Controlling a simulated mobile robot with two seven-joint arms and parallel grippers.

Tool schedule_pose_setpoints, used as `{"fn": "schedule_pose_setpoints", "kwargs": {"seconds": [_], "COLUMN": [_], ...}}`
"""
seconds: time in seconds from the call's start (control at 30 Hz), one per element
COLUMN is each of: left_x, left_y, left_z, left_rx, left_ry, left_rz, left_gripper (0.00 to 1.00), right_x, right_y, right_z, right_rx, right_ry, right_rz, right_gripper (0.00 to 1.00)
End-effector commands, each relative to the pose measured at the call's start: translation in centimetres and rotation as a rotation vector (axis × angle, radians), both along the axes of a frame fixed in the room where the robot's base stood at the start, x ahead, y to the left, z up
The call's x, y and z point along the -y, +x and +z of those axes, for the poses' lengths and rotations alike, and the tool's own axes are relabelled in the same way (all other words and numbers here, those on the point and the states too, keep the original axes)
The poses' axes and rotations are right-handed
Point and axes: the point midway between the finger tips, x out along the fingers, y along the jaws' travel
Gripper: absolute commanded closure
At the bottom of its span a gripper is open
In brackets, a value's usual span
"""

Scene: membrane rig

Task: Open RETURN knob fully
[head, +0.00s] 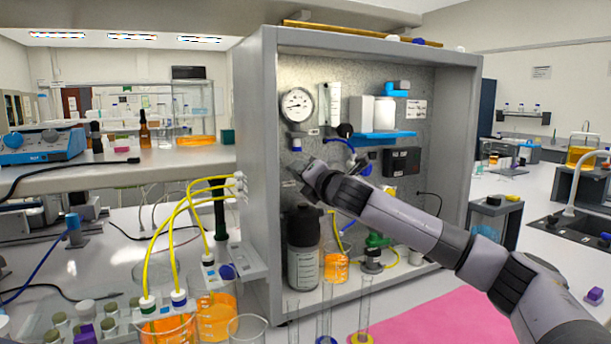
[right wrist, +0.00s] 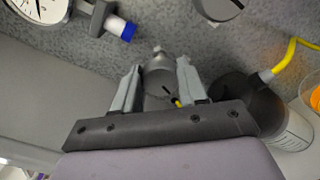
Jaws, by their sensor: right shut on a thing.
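My right gripper (head: 302,170) reaches into the grey cabinet at its back panel, below the pressure gauge. In the right wrist view its two fingers (right wrist: 157,88) are shut on a round grey knob (right wrist: 159,76), one on each side. A dark pointer mark shows on the knob's face. In the head view my arm and gripper hide this knob. No RETURN label is readable in either view. My left gripper is not in view.
A pressure gauge (head: 297,104) and a blue-capped fitting (right wrist: 120,27) sit near the gripper. A dark bottle (head: 303,248) and an orange-filled beaker (head: 335,268) stand below it. A grey side wall (head: 255,150) is close on the left.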

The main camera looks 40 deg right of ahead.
Motion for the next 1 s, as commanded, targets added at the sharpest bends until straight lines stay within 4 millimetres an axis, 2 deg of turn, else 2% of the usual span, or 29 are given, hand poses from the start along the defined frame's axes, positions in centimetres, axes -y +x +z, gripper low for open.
{"fn": "schedule_pose_setpoints", "kwargs": {"seconds": [0.2, 0.5, 1.0], "left_x": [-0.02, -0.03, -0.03], "left_y": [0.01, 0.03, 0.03], "left_z": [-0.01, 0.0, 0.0], "left_rx": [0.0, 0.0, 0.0], "left_ry": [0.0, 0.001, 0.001], "left_rz": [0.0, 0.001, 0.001], "left_gripper": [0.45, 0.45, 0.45], "right_x": [-0.07, -0.09, -0.11], "right_y": [0.01, 0.02, 0.03], "right_z": [-0.01, -0.04, -0.08], "right_rx": [-0.055, -0.105, -0.125], "right_ry": [-0.17, -0.325, -0.387], "right_rz": [0.001, 0.001, 0.001], "right_gripper": [0.88, 0.88, 0.88]}}
